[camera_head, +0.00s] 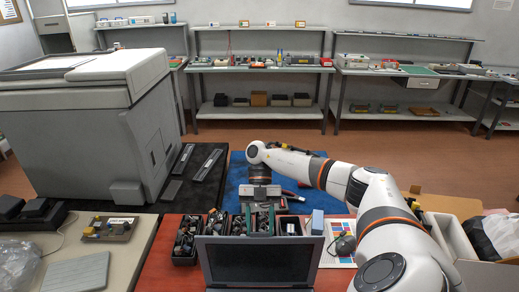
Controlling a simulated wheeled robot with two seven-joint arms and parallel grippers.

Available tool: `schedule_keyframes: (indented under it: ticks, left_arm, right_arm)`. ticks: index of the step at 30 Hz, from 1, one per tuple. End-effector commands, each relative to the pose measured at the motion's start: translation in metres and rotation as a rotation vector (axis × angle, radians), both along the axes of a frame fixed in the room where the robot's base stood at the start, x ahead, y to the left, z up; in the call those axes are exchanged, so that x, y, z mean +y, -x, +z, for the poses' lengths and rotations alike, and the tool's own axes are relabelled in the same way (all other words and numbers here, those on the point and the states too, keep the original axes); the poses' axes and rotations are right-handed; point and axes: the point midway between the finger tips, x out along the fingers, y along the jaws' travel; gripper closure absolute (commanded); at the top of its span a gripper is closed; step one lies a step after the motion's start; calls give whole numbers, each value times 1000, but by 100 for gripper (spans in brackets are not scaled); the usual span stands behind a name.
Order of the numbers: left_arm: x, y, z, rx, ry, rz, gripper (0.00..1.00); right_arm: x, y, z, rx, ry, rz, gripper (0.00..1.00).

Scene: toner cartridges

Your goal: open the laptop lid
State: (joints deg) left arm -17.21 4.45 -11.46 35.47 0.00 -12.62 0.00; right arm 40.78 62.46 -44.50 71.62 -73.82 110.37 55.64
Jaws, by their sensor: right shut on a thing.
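The laptop (262,262) is at the bottom middle, on the red mat. Its lid is raised, with the dark screen facing me; the keyboard part is below the picture's edge. My left gripper is not in view.
Black trays of small parts (186,241) stand behind the laptop on the red mat (163,272). A large grey printer (80,120) stands at the left. An open cardboard box (448,204) is at the right.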

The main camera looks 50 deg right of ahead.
Motion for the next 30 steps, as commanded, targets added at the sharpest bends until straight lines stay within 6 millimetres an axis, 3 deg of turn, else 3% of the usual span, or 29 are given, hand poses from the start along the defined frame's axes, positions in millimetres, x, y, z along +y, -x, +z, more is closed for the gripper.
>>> schedule_keyframes:
  ticks: [1,12,13,17,30]
  left_arm:
    - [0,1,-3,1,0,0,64]
    - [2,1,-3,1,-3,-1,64]
    - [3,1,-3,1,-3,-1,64]
    - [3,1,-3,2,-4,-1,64]
    - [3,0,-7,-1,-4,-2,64]
  right_arm:
    - [2,2,-13,13,3,3,96]
    - [2,2,-13,15,1,5,96]
    - [2,2,-13,15,1,5,52]
    - [2,2,-12,15,1,5,33]
    - [-6,-6,0,7,-1,1,33]
